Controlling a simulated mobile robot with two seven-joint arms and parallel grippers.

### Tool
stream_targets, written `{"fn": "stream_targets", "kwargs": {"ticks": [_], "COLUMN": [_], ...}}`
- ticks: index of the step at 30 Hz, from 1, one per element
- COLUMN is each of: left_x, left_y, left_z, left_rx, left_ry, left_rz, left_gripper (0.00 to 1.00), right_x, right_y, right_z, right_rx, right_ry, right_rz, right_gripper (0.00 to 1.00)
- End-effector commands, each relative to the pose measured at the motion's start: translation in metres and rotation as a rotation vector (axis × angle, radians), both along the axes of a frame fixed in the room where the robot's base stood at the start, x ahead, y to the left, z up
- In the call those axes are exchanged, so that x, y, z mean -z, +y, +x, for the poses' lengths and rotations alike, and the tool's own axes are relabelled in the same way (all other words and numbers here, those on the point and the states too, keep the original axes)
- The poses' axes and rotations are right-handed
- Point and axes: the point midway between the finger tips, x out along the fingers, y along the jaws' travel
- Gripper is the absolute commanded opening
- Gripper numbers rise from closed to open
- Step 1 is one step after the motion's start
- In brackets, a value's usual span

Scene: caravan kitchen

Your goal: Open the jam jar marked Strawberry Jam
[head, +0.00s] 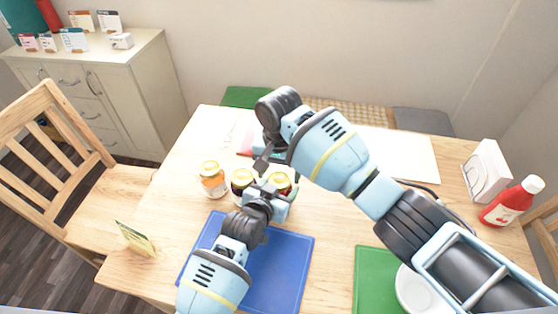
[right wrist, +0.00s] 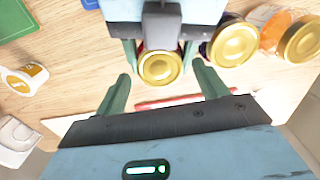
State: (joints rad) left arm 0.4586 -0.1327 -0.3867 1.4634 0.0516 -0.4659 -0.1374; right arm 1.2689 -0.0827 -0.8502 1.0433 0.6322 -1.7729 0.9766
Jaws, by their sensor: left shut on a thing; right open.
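Several jars with gold lids stand together on the table: an orange one (head: 212,182), a dark one (head: 241,182) and a red one (head: 281,182). My left gripper (head: 279,192) is shut on the red jar. Its gold lid (right wrist: 160,68) faces the camera in the right wrist view, between the left fingers. My right gripper (right wrist: 160,88) is open and empty, with its fingers spread just short of that lid. In the head view the right gripper (head: 264,160) is partly hidden by its own arm. No jar label is readable.
A blue board (head: 290,262) lies under my left arm and a green board (head: 370,275) with a white plate (head: 412,290) under my right. A ketchup bottle (head: 512,203) and white holder (head: 487,172) stand at right. A red pencil (right wrist: 180,101) lies behind the jars.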

Motion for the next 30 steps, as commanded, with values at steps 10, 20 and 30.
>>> {"fn": "stream_targets", "kwargs": {"ticks": [10,20,30], "left_x": [0.0006,0.0006,0.0006], "left_y": [0.0004,0.0004,0.0004], "left_z": [-0.0001,-0.0001,-0.0001], "left_rx": [-0.001,-0.001,-0.001], "left_ry": [0.001,0.001,0.001], "left_rz": [0.002,0.002,0.002], "left_gripper": [0.00,0.00,0.00], "right_x": [0.0135,0.0133,0.0130], "right_y": [-0.0004,-0.0005,-0.0005], "right_z": [0.0000,0.0000,0.0001], "right_rx": [-0.001,0.000,-0.084], "right_ry": [0.000,0.000,-0.001], "right_rz": [-0.001,-0.001,-0.001], "right_gripper": [0.72,0.46,0.26]}}
